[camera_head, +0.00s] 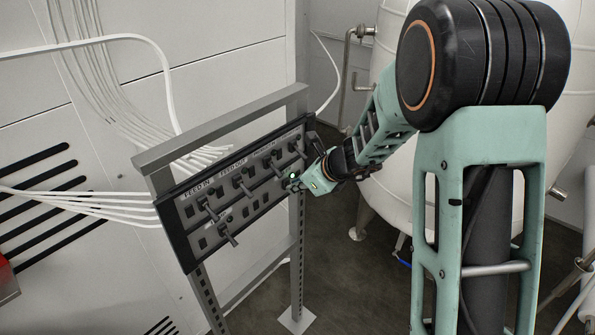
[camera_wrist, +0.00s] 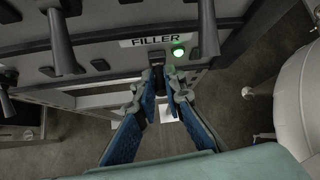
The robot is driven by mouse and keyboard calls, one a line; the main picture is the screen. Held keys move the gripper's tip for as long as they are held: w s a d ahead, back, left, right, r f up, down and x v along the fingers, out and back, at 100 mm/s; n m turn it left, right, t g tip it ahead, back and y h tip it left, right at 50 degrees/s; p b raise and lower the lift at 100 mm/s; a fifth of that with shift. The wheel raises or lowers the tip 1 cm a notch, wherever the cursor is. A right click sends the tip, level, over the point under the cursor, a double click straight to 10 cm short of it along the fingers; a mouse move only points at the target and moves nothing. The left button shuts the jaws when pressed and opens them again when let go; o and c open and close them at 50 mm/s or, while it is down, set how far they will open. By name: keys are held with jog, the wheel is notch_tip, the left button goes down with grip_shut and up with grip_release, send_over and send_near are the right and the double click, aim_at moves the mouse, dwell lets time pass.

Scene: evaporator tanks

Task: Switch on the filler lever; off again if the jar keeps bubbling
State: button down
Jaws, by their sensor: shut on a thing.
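The control panel (camera_head: 250,200) is a dark board with several levers, mounted on a grey metal frame. In the wrist view, a white FILLER label (camera_wrist: 156,41) sits above the dark filler lever (camera_wrist: 157,73), beside a lit green lamp (camera_wrist: 178,52). My gripper (camera_wrist: 161,82) has its blue-padded fingers closed around this lever, whose lower part is largely hidden between them. In the head view, my gripper (camera_head: 301,184) is at the panel's right end, by the same green lamp (camera_head: 293,176). I cannot make out a jar.
Other levers (camera_head: 210,211) stick out from the panel, left of my gripper. A large white tank (camera_head: 385,178) stands behind my arm. White cables (camera_head: 85,203) run to the panel. Dark floor (camera_head: 345,285) shows right of the frame.

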jog(key=shift+a+r+g+h+p, duration=0.1)
jog(key=shift+r+g+h+p, duration=0.35)
jog(key=shift+p, duration=0.75)
jog(key=shift+w+f+h+p, duration=0.1)
jog(key=shift+f+h+p, duration=0.2)
jog(key=shift+p, duration=0.35)
jog(key=shift+r, duration=0.1)
jog(key=c, duration=2)
grip_release()
jog(key=shift+r, duration=0.15)
jog(key=v, duration=1.1)
jog(key=shift+r, duration=0.4)
